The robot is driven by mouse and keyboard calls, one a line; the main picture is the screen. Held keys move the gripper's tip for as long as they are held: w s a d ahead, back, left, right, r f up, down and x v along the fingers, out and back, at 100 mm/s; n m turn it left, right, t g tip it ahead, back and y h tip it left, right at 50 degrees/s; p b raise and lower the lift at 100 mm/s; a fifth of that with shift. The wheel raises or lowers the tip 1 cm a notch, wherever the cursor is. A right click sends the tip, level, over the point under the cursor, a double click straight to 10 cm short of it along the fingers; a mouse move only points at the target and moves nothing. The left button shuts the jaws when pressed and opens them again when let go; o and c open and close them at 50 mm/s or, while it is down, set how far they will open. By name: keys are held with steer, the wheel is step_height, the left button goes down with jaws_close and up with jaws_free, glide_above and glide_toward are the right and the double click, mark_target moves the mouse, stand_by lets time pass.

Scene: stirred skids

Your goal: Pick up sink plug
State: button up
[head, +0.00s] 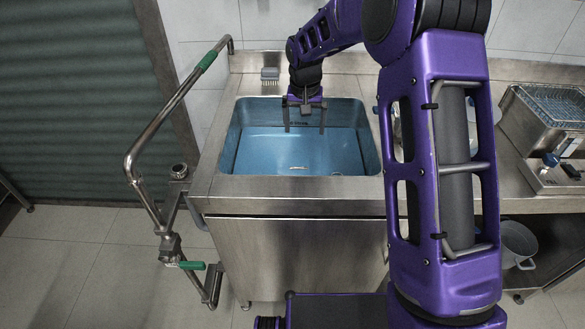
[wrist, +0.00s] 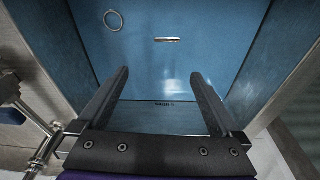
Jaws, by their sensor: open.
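My gripper (head: 304,129) is open and empty, its fingers pointing down into the back part of the blue sink basin (head: 232,148). In the wrist view my gripper (wrist: 160,74) has both fingers wide apart, with only blue surface between them. A small pale bar-like thing (head: 298,168) lies in the basin toward the front; it also shows in the wrist view (wrist: 167,39), beyond the fingertips. A thin pale ring (wrist: 113,29) lies beside it. I cannot tell for certain which of these two is the sink plug.
The basin walls and steel counter rim (head: 290,187) surround my gripper. A grey brush-like thing (head: 270,73) stands on the counter behind. A bent steel pipe with green handles (head: 165,110) rises at left. A steel appliance (head: 548,135) stands at right.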

steer(key=shift+n+g, duration=0.3)
steer(key=shift+n, duration=0.2)
steer(key=f, duration=0.4)
steer(key=a+f, duration=0.1)
steer(key=f, duration=0.7)
steer(key=shift+w+a+f+b, duration=0.1)
steer(key=shift+w+a+b, duration=0.25)
steer(key=shift+b, duration=0.05)
steer(key=shift+w+d+f, duration=0.1)
steer(key=shift+w+f, duration=0.15)
steer(key=shift+f, duration=0.8)
steer(key=shift+w+d+f, duration=0.1)
steer(key=shift+w+f, duration=0.1)
steer(key=shift+f, duration=0.85)
steer(key=shift+w+d+f, duration=0.1)
steer(key=shift+w+f, duration=0.15)
steer(key=shift+f, duration=0.8)
steer(key=c, duration=1.4)
steer(key=shift+o, duration=0.2)
steer(key=shift+r, duration=0.1)
step_height(320, 180, up, 18)
steer(key=p, duration=0.5)
step_height(320, 180, up, 12)
glide_above(299, 168)
steer(key=shift+w, duration=0.1)
